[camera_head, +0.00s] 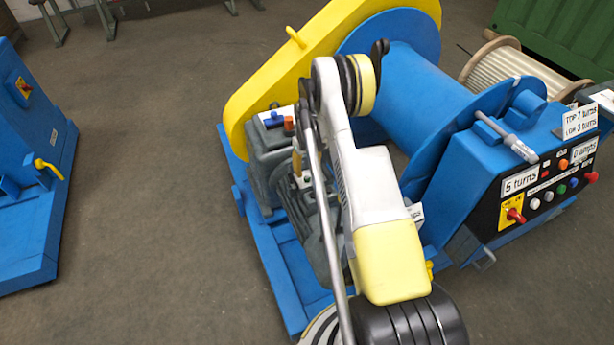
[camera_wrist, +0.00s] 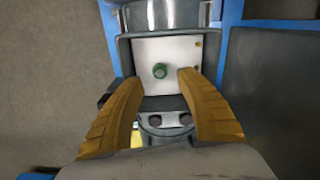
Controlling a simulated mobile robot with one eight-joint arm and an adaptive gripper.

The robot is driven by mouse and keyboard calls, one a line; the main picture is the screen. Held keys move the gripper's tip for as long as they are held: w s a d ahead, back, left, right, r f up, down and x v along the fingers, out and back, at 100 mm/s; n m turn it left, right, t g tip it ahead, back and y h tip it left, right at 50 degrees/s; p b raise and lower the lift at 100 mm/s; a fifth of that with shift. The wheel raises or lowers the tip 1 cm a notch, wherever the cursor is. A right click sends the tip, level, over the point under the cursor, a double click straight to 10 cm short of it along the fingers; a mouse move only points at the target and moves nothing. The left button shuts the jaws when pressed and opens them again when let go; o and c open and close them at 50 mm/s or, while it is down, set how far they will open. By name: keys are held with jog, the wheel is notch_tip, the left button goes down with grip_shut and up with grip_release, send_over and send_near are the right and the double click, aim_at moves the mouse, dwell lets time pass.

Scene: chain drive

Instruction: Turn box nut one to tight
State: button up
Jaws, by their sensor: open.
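In the wrist view a green nut (camera_wrist: 160,70) stands on a pale square plate (camera_wrist: 147,52) set in a grey housing. I see no label that shows whether it is box nut one. My gripper (camera_wrist: 162,80) has its two yellow-brown fingers spread apart, with nothing between them. The nut shows just beyond the gap between the fingertips; the fingers do not appear to touch it. In the head view my arm hides most of the grey housing (camera_head: 268,150), and I cannot make out the green nut there.
A yellow guard (camera_head: 262,75), a blue drum (camera_head: 405,75) and a control panel (camera_head: 540,195) stand close by. Open floor (camera_head: 150,150) lies to the left.

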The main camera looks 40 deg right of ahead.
aim_at(307, 178)
notch_tip(307, 178, up, 8)
jog(key=shift+f, duration=0.25)
dwell(0.4)
